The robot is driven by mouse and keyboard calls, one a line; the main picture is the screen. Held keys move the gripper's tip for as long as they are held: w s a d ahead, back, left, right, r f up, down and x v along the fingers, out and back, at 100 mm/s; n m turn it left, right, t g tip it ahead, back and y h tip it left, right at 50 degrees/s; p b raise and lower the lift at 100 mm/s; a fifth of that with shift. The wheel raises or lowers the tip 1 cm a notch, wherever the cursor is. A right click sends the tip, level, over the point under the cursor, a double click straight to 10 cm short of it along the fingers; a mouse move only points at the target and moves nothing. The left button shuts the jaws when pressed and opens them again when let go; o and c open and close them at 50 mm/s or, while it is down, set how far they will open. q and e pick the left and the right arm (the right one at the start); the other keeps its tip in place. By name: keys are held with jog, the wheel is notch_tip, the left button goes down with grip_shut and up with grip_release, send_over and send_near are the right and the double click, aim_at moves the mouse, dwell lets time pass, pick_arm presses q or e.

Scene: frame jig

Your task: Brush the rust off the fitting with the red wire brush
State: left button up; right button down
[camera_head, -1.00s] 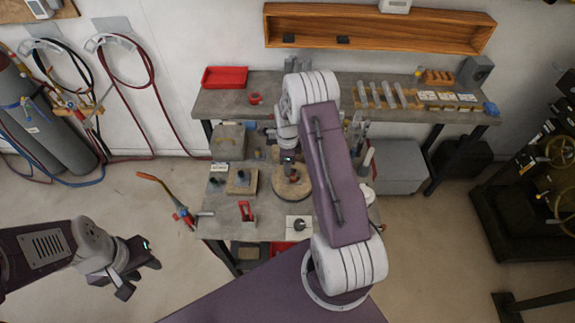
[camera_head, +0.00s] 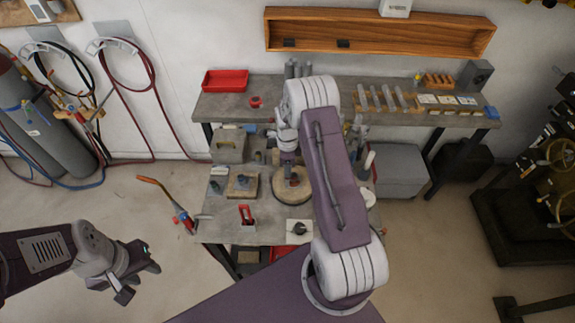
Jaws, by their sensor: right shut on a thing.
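My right gripper (camera_head: 288,163) is over the round wooden disc (camera_head: 280,197) on the bench's lower top. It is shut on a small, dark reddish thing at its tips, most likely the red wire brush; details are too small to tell. A dark piece, perhaps the fitting, shows on the disc just under the tips. Whether they touch I cannot tell. A square wooden board (camera_head: 234,192) with a dark part on it lies left of the disc. My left gripper (camera_head: 141,281) is open and empty, off the bench at the lower left.
A red stand-like item (camera_head: 246,214) and a white plate (camera_head: 292,226) with a dark knob lie near the front edge. A grey box (camera_head: 229,149) stands behind the board. A torch (camera_head: 180,215) hangs at the left edge. The upper shelf (camera_head: 325,110) holds a red tray (camera_head: 226,80).

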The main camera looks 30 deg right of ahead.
jog(key=shift+s+a, duration=0.15)
jog(key=shift+s, duration=0.1)
jog(key=shift+w+d+b, duration=0.15)
jog(key=shift+w+d, duration=0.1)
jog(key=shift+w, duration=0.2)
jog(key=shift+w+d+b, duration=0.15)
jog(key=shift+w+d, duration=0.05)
jog(key=shift+w, duration=0.25)
jog(key=shift+s, duration=0.1)
jog(key=shift+s+a+p, duration=0.3)
jog(key=shift+s+a, duration=0.1)
jog(key=shift+s, duration=0.35)
jog(key=shift+w, duration=0.1)
jog(key=shift+w+d, duration=0.4)
jog(key=shift+w, duration=0.35)
jog(key=shift+s, duration=0.1)
jog(key=shift+s+a, duration=0.4)
jog(key=shift+s, duration=0.35)
